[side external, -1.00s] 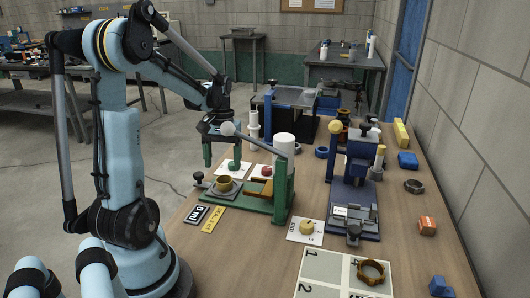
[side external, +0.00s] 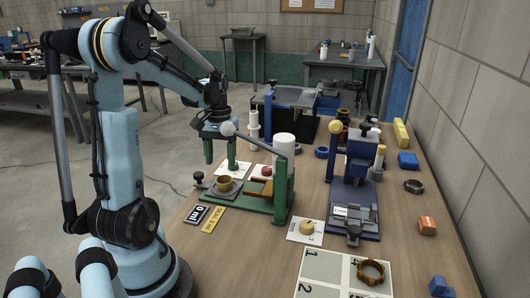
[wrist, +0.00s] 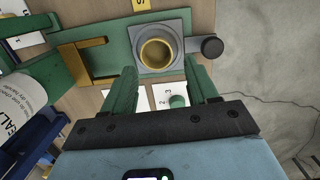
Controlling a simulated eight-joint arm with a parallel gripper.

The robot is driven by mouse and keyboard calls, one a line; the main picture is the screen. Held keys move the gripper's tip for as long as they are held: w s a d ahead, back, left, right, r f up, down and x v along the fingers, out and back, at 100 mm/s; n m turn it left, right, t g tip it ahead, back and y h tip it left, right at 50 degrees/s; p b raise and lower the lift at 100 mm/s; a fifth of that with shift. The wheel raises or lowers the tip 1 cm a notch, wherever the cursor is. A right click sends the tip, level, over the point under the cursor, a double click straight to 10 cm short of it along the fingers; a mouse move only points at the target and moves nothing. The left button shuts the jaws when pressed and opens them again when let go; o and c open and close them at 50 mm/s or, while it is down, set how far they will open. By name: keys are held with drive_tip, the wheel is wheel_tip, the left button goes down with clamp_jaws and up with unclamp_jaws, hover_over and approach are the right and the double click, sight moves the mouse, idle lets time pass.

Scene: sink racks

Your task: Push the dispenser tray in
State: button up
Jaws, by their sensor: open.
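The green dispenser stand (side external: 283,193) is on the near left part of the table, with a lever ending in a pale ball. Its grey tray (side external: 213,190) sits at the left end of the green base and sticks out; it also shows in the wrist view (wrist: 143,62). A black knob (wrist: 212,46) is on the tray's outer end. My gripper (side external: 220,164) has green fingers, open and empty, just behind and above the tray. In the wrist view the fingers (wrist: 163,75) straddle the tray's near edge; contact cannot be told.
White cards (side external: 257,171) lie behind the base; label cards (side external: 213,219) lie in front.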

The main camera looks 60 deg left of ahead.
sight(199, 173)
drive_tip(key=s+a+r+m+y, duration=0.1)
drive_tip(key=s+a+r+m, duration=0.4)
drive_tip(key=r+m, duration=0.3)
drive_tip(key=shift+m+t, duration=0.4)
drive_tip(key=shift+m, duration=0.3)
wheel_tip(199, 173, down, 13)
drive_tip(key=shift+s+f, duration=0.15)
drive_tip(key=shift+f, duration=0.05)
clamp_jaws()
